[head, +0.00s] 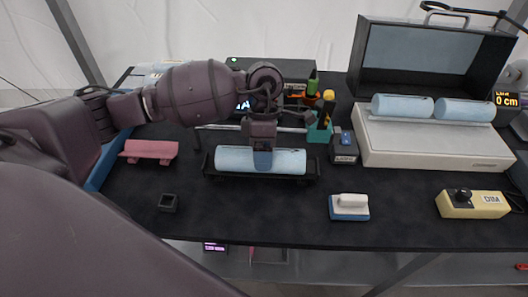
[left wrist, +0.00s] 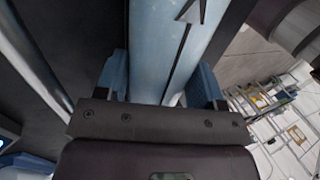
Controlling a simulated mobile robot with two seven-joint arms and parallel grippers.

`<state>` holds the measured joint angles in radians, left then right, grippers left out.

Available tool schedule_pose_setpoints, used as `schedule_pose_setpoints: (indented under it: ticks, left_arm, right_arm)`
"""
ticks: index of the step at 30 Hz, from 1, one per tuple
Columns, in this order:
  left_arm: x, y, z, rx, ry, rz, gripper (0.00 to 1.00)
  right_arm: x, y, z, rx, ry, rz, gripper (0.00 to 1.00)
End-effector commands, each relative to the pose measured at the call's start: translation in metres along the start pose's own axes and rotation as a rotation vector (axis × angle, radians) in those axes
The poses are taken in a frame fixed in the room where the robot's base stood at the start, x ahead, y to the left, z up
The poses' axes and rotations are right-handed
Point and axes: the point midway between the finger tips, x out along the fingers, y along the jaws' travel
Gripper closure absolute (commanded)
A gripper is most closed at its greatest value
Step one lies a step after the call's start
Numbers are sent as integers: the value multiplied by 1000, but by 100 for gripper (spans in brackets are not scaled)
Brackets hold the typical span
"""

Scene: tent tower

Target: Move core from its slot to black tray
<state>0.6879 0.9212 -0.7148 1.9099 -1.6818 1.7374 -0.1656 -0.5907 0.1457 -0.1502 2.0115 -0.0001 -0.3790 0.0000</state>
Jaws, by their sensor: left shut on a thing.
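A light blue cylindrical core (head: 228,158) lies lengthwise across the black tray (head: 312,177) near the middle of the table. My left gripper (head: 263,160) comes down from above and is shut around the middle of this core. In the left wrist view the gripper (left wrist: 160,85) has its blue fingers on both sides of the core (left wrist: 165,40), which bears a dark arrow mark. I cannot tell whether the core rests fully on the tray or hangs slightly above it. My right gripper is not in view.
A blue-white brush-like block (head: 349,207) and a yellow dimmer box (head: 470,204) are in front. A teal tool holder (head: 320,133) stands behind the tray. The front middle is clear.

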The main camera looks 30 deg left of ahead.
Motion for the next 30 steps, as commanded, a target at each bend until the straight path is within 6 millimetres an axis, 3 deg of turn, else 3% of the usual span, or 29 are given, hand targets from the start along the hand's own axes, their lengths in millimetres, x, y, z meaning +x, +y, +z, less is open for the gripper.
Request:
schedule_pose_setpoints:
  ticks: [23, 24, 30]
  left_arm:
    - [5, 2, 0, 1, -1, 1, 100]
    - [5, 2, 0, 0, -1, 1, 36]
    - [5, 2, 0, 0, -1, 1, 8]
  right_arm:
    - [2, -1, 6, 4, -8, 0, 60]
    - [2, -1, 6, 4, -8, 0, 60]
    - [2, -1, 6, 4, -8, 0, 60]
